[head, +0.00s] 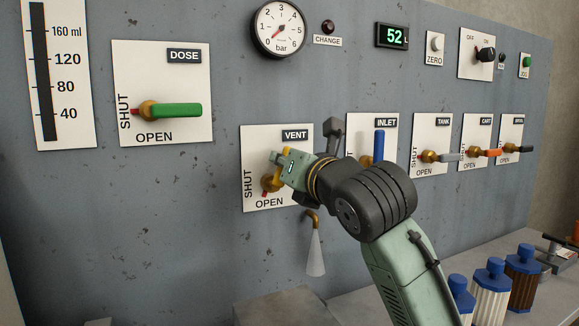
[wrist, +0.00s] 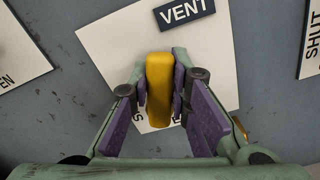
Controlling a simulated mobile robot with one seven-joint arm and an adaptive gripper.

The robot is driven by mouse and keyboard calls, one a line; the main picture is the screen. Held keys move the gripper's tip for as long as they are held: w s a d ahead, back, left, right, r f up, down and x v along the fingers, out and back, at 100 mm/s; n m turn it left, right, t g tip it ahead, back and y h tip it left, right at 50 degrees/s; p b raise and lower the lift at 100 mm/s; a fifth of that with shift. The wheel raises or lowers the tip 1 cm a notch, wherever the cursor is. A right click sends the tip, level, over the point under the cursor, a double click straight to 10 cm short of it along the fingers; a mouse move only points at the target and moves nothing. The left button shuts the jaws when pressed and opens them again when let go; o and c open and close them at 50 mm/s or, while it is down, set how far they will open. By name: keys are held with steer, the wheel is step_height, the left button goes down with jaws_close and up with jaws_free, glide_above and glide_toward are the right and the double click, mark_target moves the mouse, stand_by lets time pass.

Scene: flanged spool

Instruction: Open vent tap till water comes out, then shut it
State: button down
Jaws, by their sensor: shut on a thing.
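The vent tap has a yellow handle (head: 276,180) on a white plate marked VENT (head: 294,134), with SHUT at its left side and OPEN along its bottom. The handle stands nearly upright, leaning a little right, and its small red tip points down towards OPEN. My gripper (head: 287,164) is shut on the handle. In the wrist view the yellow handle (wrist: 160,85) sits between the two purple-padded fingers. Below the plate, a brass spout (head: 313,217) has a pale, widening stream of water (head: 316,257) under it. My gripper hides part of the handle.
The inlet tap's blue handle (head: 379,146) stands upright just right of my wrist. The green dose handle (head: 180,110) lies level at the upper left. The pressure gauge (head: 279,28) and a display reading 52 (head: 392,36) are above. Blue-capped containers (head: 492,285) stand at the lower right.

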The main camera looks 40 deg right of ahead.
steer(key=shift+a+n, duration=0.1)
steer(key=shift+n, duration=0.2)
steer(key=c, duration=1.5)
jaws_free()
steer(key=v, duration=1.2)
steer(key=shift+s, duration=0.1)
